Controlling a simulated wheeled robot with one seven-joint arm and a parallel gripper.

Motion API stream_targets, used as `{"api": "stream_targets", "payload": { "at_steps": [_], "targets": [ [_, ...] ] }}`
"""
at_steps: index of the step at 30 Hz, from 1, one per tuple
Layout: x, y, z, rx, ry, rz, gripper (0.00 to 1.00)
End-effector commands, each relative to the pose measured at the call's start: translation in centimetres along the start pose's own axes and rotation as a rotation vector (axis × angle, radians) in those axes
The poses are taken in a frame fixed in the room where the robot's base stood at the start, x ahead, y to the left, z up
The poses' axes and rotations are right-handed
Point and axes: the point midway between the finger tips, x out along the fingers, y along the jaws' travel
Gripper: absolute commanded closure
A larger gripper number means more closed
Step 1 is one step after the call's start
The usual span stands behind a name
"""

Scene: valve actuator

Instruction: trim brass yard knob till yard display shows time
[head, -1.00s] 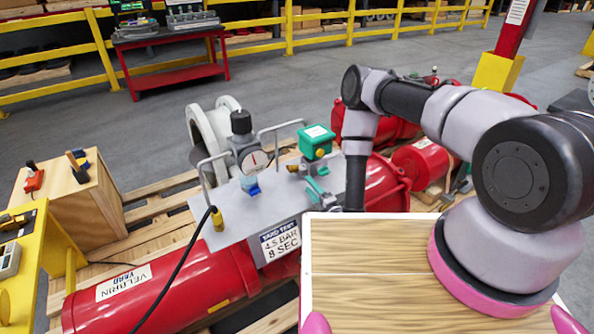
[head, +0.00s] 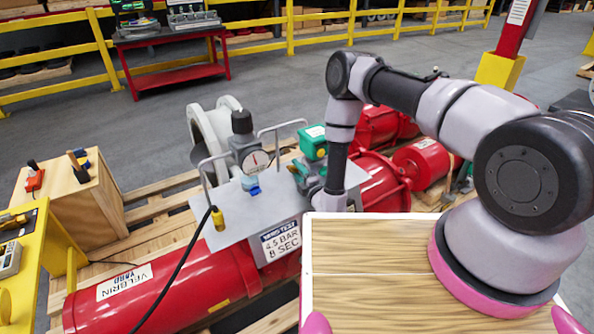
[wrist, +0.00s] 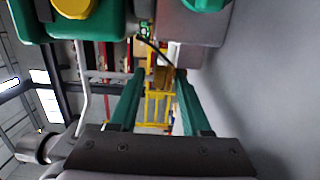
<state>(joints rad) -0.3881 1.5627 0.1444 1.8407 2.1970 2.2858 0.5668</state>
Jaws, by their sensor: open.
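A green box (head: 313,133) with a pale top face and a round yellow knob (head: 320,153) on its front stands on the grey plate of the red actuator. The box also shows at the upper left in the wrist view (wrist: 108,22). The writing on its face is too small to read. My gripper (head: 303,173) is low over the plate, just in front of the box. In the wrist view its green fingers (wrist: 157,84) are apart, with nothing clearly held between them.
A dial gauge (head: 255,160) with a black cap and a blue fitting stands left of my gripper. Bent grey rails (head: 212,168) rise from the plate. A sign (head: 281,241) reads 4.5 BAR, 8 SEC. A black cable (head: 180,265) crosses the red cylinder (head: 185,278).

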Motion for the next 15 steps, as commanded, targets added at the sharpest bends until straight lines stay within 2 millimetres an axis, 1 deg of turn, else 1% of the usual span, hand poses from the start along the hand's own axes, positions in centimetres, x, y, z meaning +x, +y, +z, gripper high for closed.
{"api": "stream_targets", "payload": {
  "at_steps": [8,9,10,11,12,13,15],
  "targets": [
    [0.22,0.01,0.02,0.001,-0.001,0.000,0.53],
    [0.22,0.01,0.03,0.000,-0.001,0.000,0.60],
    [0.21,0.01,0.03,0.000,-0.001,0.000,0.72],
    [0.21,0.01,0.03,0.000,-0.001,0.000,0.83],
    [0.20,0.01,0.03,0.000,-0.001,0.000,0.98],
    [0.20,0.01,0.03,0.000,-0.001,0.000,1.00],
    [0.22,0.05,0.03,0.001,-0.001,0.001,1.00]
  ]
}}
